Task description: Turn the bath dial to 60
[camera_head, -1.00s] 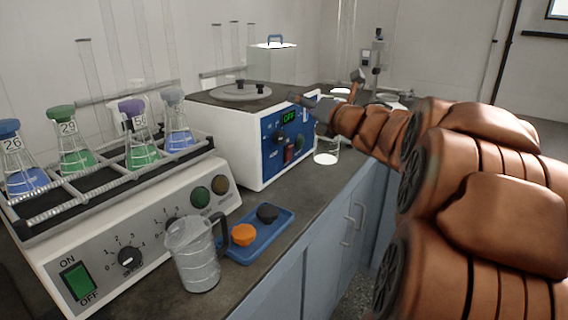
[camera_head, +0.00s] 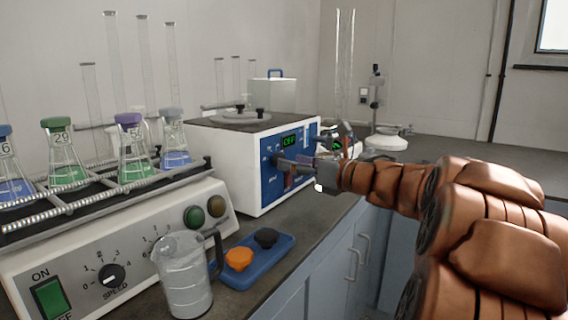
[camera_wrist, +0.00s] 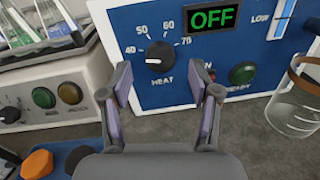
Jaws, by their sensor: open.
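The water bath (camera_head: 240,160) is a white box with a blue front panel, standing on the counter in the head view. In the wrist view its black heat dial (camera_wrist: 159,57) sits on the panel (camera_wrist: 180,85), with 40, 50, 60 and 70 marked around it. The dial's white mark points to the left, near 40. The green display (camera_wrist: 212,18) reads OFF. My gripper (camera_wrist: 168,92) is open and empty in front of the panel, its two fingers apart and below the dial, not visibly touching it. In the head view my gripper (camera_head: 305,165) partly hides the panel.
A shaker (camera_head: 120,250) with several flasks stands at left. A clear jug (camera_head: 183,275) and a blue tray (camera_head: 262,272) with an orange and a black knob stand before it. A glass beaker (camera_wrist: 298,100) stands right of my gripper. Bare counter lies between tray and bath.

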